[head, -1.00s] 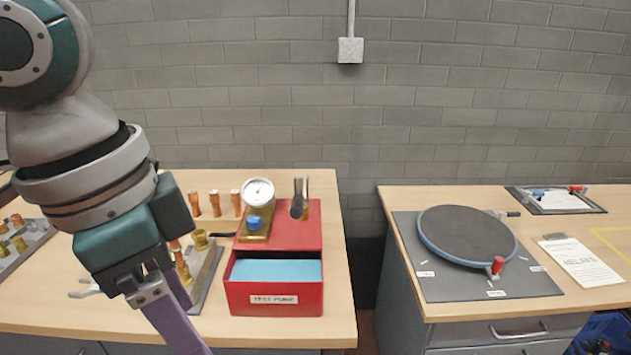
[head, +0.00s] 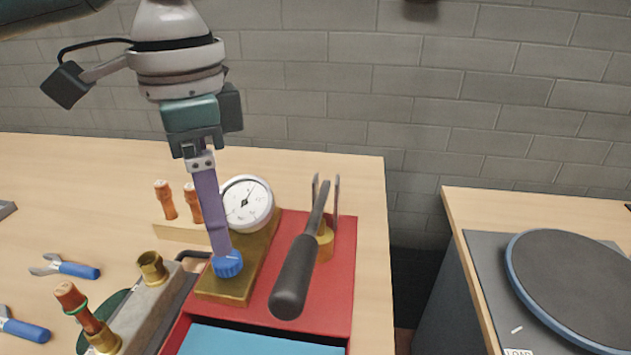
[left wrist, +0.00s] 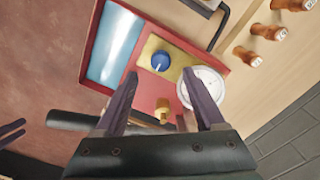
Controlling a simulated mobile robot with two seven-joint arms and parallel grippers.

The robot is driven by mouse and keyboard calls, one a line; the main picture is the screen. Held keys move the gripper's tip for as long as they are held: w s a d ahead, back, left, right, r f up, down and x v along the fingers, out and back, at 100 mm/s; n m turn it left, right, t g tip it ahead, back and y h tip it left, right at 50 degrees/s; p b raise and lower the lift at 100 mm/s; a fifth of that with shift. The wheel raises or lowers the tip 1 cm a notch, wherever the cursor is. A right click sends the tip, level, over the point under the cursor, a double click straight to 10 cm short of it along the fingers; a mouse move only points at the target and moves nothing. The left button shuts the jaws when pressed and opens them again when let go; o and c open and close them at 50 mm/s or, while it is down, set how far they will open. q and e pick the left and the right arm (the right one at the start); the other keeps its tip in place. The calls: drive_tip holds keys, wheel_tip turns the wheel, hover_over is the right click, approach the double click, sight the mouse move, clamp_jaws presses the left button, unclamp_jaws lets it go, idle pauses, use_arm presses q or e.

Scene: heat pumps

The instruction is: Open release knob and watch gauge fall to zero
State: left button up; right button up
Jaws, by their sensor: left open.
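The red test pump has a brass block (head: 255,262) carrying a blue release knob (head: 228,264) and a round white gauge (head: 246,203). The gauge needle seems to point up and right; the numbers are too small to read. My left gripper (head: 220,248) points down at the knob, its fingers seen edge-on and partly covering the gauge. In the left wrist view the left gripper (left wrist: 162,73) is open, with the blue knob (left wrist: 160,61) just beyond and between its fingertips. Whether they touch it is unclear. Dark prongs (left wrist: 12,135) at that view's left edge look like my right gripper.
The black pump handle (head: 295,275) stands tilted right of the knob. The open blue-lined tray (head: 260,342) is in front. A grey fixture with brass fittings (head: 150,290), copper-coloured pieces (head: 166,200) and pliers (head: 65,267) lie left. A round turntable (head: 575,285) is on the right bench.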

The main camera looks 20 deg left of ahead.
sight(225, 258)
use_arm(q)
wheel_tip(225, 258, down, 6)
drive_tip(key=shift+r, duration=0.1)
clamp_jaws()
idle(0.7)
